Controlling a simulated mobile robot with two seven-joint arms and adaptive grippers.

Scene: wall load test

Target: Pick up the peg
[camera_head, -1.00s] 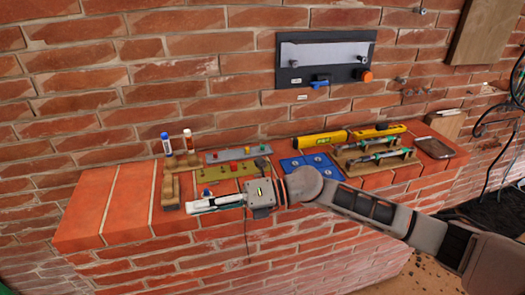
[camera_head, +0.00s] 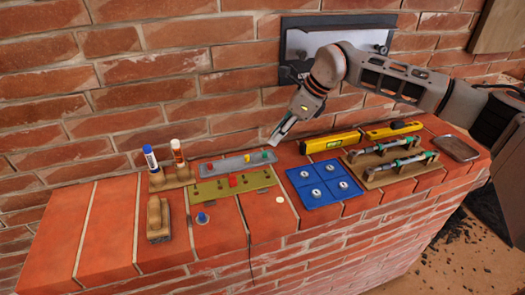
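I cannot tell which piece is the peg. A grey board (camera_head: 222,168) on the brick ledge carries small yellow (camera_head: 247,158) and green (camera_head: 264,155) pieces. In front of it an olive-green board (camera_head: 212,193) has a red piece (camera_head: 233,181) on it. A small blue knob-like piece (camera_head: 202,218) stands on the bricks before that board. My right gripper (camera_head: 275,139) is above and behind the boards' right end, pointing down and left. Its fingers are seen edge-on, so their opening is unclear. My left gripper is not in view.
A blue four-part tray (camera_head: 323,197), yellow level (camera_head: 331,143) and wooden rack (camera_head: 390,165) stand right of the boards. Two marker-like tubes (camera_head: 150,158) stand in a wooden holder at left. A wall panel (camera_head: 300,47) is behind my arm. The ledge's left end is bare.

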